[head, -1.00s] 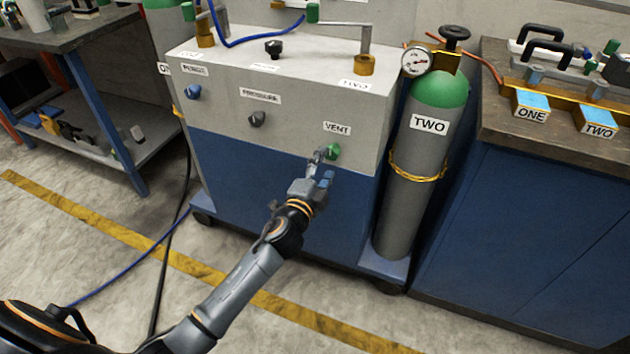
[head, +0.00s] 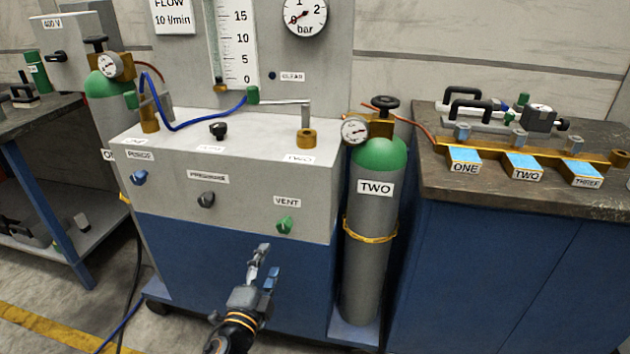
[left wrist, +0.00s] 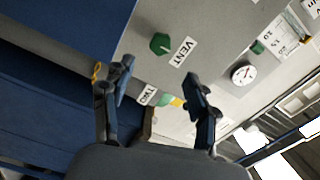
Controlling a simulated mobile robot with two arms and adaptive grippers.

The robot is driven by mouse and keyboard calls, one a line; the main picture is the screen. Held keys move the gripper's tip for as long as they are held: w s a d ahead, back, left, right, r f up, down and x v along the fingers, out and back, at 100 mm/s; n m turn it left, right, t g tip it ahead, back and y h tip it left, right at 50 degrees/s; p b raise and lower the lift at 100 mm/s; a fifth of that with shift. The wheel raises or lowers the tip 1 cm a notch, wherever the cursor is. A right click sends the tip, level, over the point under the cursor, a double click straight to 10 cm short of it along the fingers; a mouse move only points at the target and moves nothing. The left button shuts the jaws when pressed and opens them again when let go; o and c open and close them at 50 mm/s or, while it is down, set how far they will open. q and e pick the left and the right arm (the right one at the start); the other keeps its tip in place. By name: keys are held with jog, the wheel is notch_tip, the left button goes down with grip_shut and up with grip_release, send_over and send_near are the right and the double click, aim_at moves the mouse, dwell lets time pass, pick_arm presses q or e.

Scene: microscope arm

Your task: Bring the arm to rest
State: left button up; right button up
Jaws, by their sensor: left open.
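My left gripper (head: 264,266) is open and empty in front of the blue lower panel of the grey and blue cabinet (head: 170,235). It is below the green VENT knob (head: 284,225) and apart from it. In the left wrist view the open fingers (left wrist: 158,90) frame part of the cabinet front, with the VENT knob (left wrist: 160,44) just beyond them. My right gripper is not in view.
A grey cylinder labelled TWO (head: 369,240) stands at the cabinet's right. A workbench (head: 450,185) with blocks labelled ONE, TWO and THREE is farther right. Another bench (head: 40,130) stands at the left. Blue and black hoses lie on the floor at the left.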

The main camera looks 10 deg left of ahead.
pick_arm(q)
jog(key=s+a+f+n+g+y, duration=0.1)
jog(key=s+f+n+g, duration=0.5)
jog(key=s+f, duration=0.5)
jog(key=s+a+f+n+g+y, duration=0.15)
jog(key=s+f+n+g, duration=0.45)
jog(key=f, duration=0.9)
jog(key=s+d+f+n+g+h+p, duration=0.15)
jog(key=s+f+p, duration=0.3)
jog(key=s, duration=0.45)
jog(key=s+f+g+h+p, duration=0.1)
jog(key=s+f+g+p, duration=0.3)
jog(key=s, duration=0.5)
jog(key=s+a+f+p, duration=0.2)
jog(key=s+p, duration=0.7)
jog(key=s, duration=0.4)
jog(key=shift+y, duration=0.3)
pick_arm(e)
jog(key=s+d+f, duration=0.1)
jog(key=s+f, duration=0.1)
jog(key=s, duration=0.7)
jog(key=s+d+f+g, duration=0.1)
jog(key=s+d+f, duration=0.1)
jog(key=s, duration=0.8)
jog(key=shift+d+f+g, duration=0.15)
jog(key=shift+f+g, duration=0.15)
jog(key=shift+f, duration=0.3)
pick_arm(q)
jog(key=shift+a+t, duration=0.1)
jog(key=shift+t, duration=0.15)
